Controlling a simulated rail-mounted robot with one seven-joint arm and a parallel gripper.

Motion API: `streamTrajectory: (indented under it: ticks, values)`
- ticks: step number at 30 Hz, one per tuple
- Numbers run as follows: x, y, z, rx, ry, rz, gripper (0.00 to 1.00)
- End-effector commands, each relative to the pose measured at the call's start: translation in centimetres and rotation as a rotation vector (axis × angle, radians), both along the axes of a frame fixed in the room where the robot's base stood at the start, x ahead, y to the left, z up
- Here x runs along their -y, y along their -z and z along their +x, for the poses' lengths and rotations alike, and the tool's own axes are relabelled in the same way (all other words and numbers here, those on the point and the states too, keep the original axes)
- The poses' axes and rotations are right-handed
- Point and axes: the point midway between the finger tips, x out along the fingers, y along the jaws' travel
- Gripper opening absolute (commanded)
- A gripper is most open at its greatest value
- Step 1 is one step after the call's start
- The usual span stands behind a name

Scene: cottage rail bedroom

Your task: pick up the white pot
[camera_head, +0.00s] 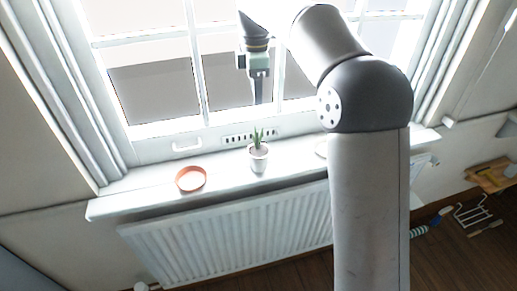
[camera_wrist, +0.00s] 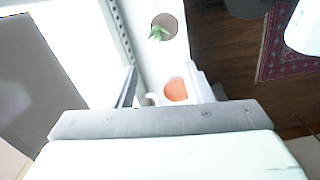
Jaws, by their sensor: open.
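The white pot (camera_head: 259,161) stands upright on the window sill with a small green spiky plant in it. In the wrist view its dark soil and the plant (camera_wrist: 159,33) show near the top middle, while its white wall blends into the bright sill. My gripper (camera_head: 259,98) points down in front of the window glass, above the pot in the head picture and apart from it. It is open and holds nothing visible. The gap between its fingers is hard to see from the head camera.
An orange saucer (camera_head: 191,179) lies on the white sill (camera_head: 125,205) left of the pot; it also shows in the wrist view (camera_wrist: 176,90). A radiator (camera_head: 230,240) is below. A pale round item, partly hidden by my arm, lies right of the pot. Window bars stand behind.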

Motion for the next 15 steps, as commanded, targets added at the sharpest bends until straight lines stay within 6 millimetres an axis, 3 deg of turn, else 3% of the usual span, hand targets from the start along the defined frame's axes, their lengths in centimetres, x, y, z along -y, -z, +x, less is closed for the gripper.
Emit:
streamTrajectory:
  ticks: [5, 15]
  values:
    - [-0.7, 0.7, 0.9, -0.003, -0.071, 0.006, 0.46]
    - [-0.6, 7.8, 0.8, -0.005, -0.07, 0.007, 0.46]
